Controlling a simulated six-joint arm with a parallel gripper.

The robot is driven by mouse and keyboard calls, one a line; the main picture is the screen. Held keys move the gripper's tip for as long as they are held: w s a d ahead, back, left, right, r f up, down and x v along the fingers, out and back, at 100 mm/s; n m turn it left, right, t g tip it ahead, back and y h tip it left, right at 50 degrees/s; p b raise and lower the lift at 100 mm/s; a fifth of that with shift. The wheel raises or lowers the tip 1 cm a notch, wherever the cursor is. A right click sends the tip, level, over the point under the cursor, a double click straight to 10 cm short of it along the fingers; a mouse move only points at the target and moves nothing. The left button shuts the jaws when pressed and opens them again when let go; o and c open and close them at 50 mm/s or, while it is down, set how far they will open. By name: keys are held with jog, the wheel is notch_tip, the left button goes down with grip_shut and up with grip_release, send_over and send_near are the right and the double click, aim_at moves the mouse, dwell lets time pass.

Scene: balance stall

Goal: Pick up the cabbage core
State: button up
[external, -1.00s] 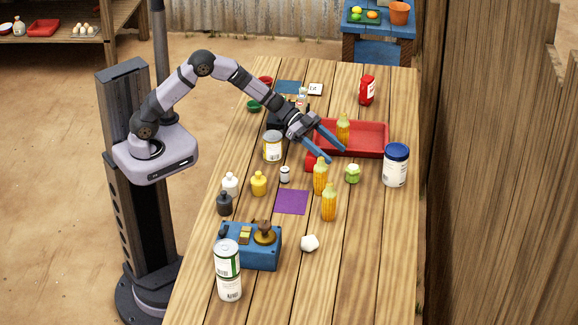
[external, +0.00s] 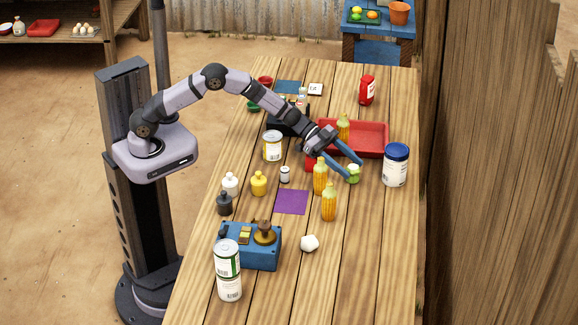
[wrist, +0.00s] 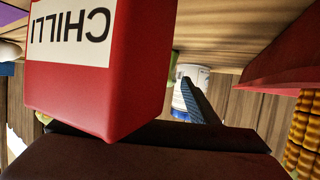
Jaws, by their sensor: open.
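The small green and pale piece that I take as the cabbage core (external: 353,175) stands on the table between the corn cobs and the white tub. My gripper (external: 354,169) is open, its two blue fingers reaching down beside the core, one tip at its left and the other above and behind it. I cannot tell whether they touch it. In the wrist view, one finger (wrist: 196,98) shows and a sliver of pale green (wrist: 173,72) lies beyond the red box. Most of the core is hidden there.
A red chilli box (wrist: 90,85) fills much of the wrist view, very close to my gripper. A red tray (external: 372,137) with a corn cob lies behind. Two corn cobs (external: 320,176) stand left of the core; a blue-lidded white tub (external: 396,168) stands right.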

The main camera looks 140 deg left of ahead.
aim_at(349, 165)
jog(key=shift+w, duration=0.1)
jog(key=c, duration=1.1)
jog(key=shift+c, duration=0.2)
notch_tip(349, 165, up, 10)
jog(key=p, duration=0.1)
jog(key=shift+p, duration=0.35)
